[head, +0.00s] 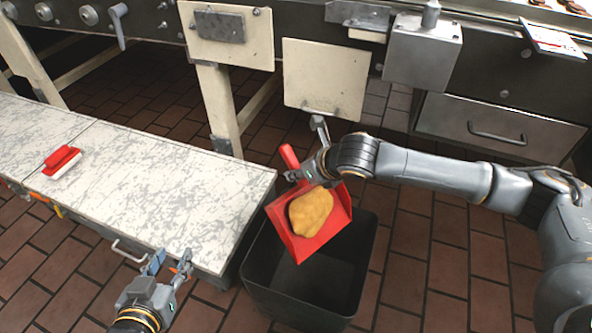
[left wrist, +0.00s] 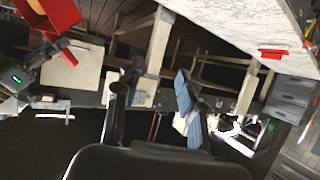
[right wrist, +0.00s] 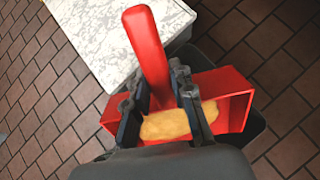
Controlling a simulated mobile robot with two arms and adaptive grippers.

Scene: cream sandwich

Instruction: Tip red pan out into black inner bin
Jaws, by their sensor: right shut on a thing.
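The red pan (head: 336,217) is a dustpan with a tan, crumbly pile (head: 311,211) on it. My right gripper (head: 307,169) is shut on its red handle (right wrist: 146,50), as the right wrist view also shows. The pan is held above the black bin (head: 364,262), over the bin's back part, and looks slightly tilted. The pile still lies on the pan. The bin's visible inside looks dark and empty, though the pan hides part of it. My left gripper (head: 168,262) is open and empty, by the near edge of the white table; its fingers stand apart in the left wrist view (left wrist: 152,100).
A white worn table (head: 165,190) stands left of the bin, with a red brush (head: 61,162) on it. A conveyor machine with cream panels (head: 325,78) and a drawer (head: 500,131) runs along the back. Brick floor is open right of the bin.

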